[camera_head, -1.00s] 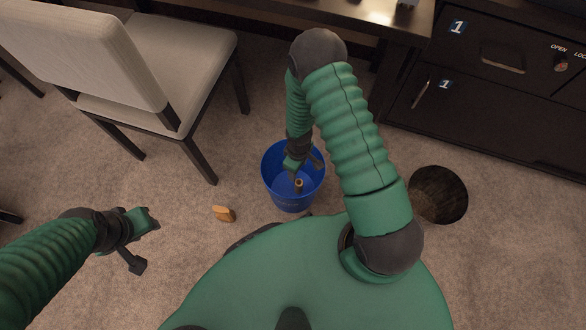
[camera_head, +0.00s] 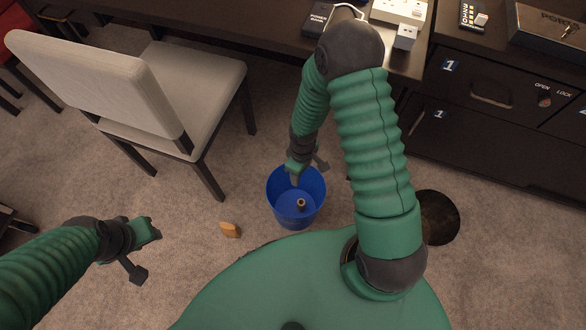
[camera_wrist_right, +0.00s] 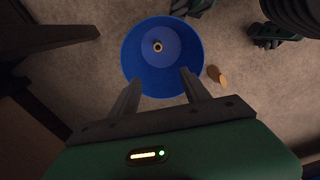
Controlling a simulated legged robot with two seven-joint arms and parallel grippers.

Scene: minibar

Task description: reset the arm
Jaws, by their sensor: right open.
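My right gripper (camera_head: 306,170) is open and empty above the blue bin (camera_head: 296,219) in the head view. In the right wrist view its two fingers (camera_wrist_right: 160,88) stand apart, overlapping the bin's near rim (camera_wrist_right: 128,62). A small brown ring-ended item (camera_head: 301,203) is inside the bin; it also shows in the wrist view (camera_wrist_right: 158,46). My left gripper (camera_head: 148,254) hangs over the carpet at the left, its jaws apart with nothing between them.
A small orange-brown object (camera_head: 230,230) lies on the carpet left of the bin. A white chair (camera_head: 200,85) stands at upper left. A dark round bin (camera_head: 440,216) is right of my arm. A dark desk (camera_head: 240,22) and cabinet (camera_head: 480,125) line the back.

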